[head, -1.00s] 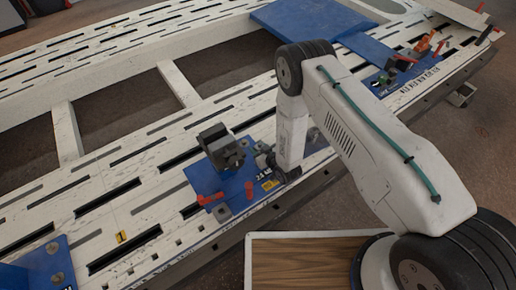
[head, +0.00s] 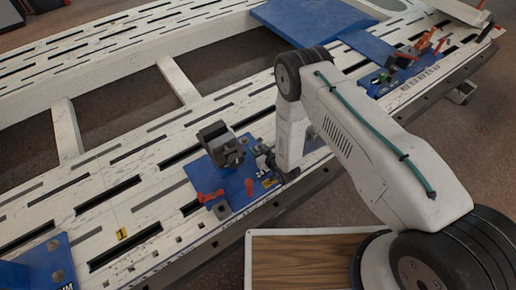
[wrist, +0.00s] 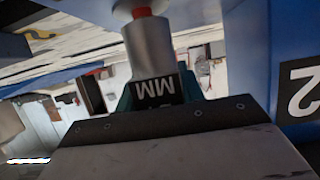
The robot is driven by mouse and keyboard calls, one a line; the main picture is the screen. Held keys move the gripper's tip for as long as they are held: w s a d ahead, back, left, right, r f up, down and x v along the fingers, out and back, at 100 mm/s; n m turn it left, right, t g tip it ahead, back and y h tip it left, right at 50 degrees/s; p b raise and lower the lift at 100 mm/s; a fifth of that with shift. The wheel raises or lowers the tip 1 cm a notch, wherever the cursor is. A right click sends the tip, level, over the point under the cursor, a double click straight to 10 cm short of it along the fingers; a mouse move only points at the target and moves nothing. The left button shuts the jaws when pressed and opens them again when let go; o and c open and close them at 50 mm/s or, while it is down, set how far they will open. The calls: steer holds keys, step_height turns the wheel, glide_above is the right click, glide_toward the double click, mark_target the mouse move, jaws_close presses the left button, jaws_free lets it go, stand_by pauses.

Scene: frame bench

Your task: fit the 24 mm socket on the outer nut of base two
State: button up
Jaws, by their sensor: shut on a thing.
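My gripper (wrist: 157,92) is shut on the 24 mm socket (wrist: 149,48), a silver cylinder with a black band. The band's upside-down lettering reads MM; its number is hidden by my gripper. A red round piece (wrist: 141,12) shows at the socket's far end; I cannot tell whether the socket is around it or only near it. In the head view my gripper (head: 271,163) is low beside the right edge of a blue base plate (head: 205,178). The nut under the socket cannot be made out.
A dark clamp block (head: 221,147) and red pieces (head: 210,196) stand on this plate. In the wrist view a blue block (wrist: 300,60) with an upside-down 2 is close at right. Other blue bases (head: 45,262) sit along the slotted white bench (head: 105,195).

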steer(key=shift+f, duration=0.55)
steer(key=o, duration=1.2)
steer(key=v, duration=0.7)
steer(key=shift+s+d+r, duration=0.15)
steer(key=shift+s+d, duration=0.05)
steer(key=shift+s, duration=0.1)
